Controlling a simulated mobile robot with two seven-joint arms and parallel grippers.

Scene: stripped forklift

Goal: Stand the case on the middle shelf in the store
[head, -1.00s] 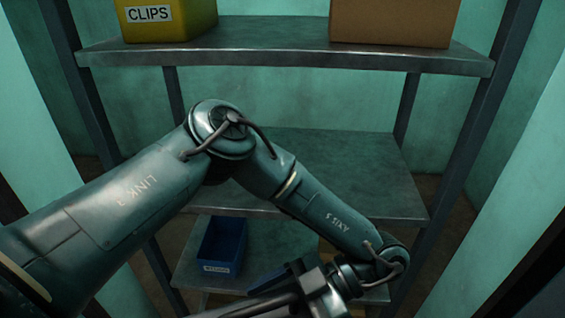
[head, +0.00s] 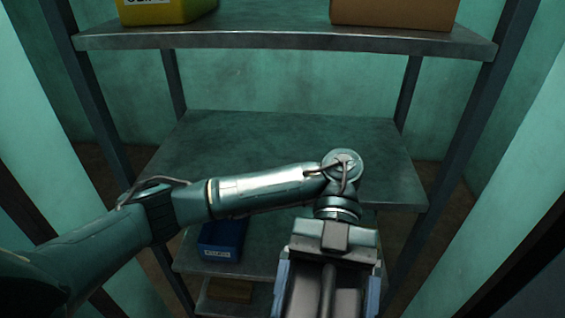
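The middle shelf (head: 270,135) of the metal rack is bare where I see it; my arm hides part of its front edge. My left arm reaches across in front of the rack from the left. Its gripper (head: 328,300) is at the bottom, right of centre, in front of and below the shelf edge, pointing down out of the picture. Pale blue pieces show at both its sides, with grey and dark parts between them. Its fingertips are cut off, so I cannot tell whether it holds anything. I cannot make out the case. My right gripper is out of view.
The top shelf (head: 280,40) carries a yellow bin (head: 165,10) and a cardboard box (head: 393,12). A lower shelf (head: 262,262) holds a blue bin (head: 221,238). Uprights (head: 462,140) stand at the rack's corners, with pale green walls close on both sides.

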